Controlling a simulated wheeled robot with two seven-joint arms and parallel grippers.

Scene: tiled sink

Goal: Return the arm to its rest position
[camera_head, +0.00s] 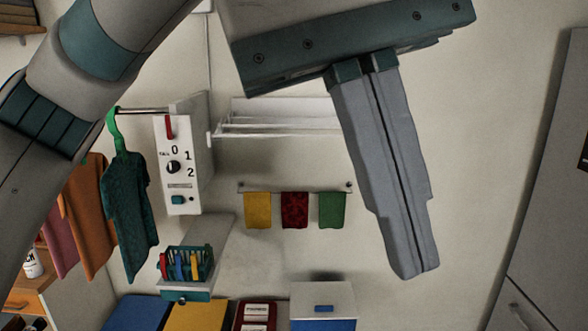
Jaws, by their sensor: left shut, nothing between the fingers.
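My left gripper (412,276) fills the upper right part of the head view. Its two grey fingers lie flat against each other and point down, with only a thin seam between them. Nothing is held. It hangs in front of the plain wall, to the right of the hanging cloths. My left arm comes in from the left edge and crosses the upper left corner. My right gripper is not in view.
A control box (178,165) with a dial and red switch is on the wall. Shirts hang beside it, the nearest a dark green shirt (128,215). Small cloths (295,210) hang from a rail. A basket of clothespins (186,265) and several bins stand below. A grey cabinet (555,200) stands at right.

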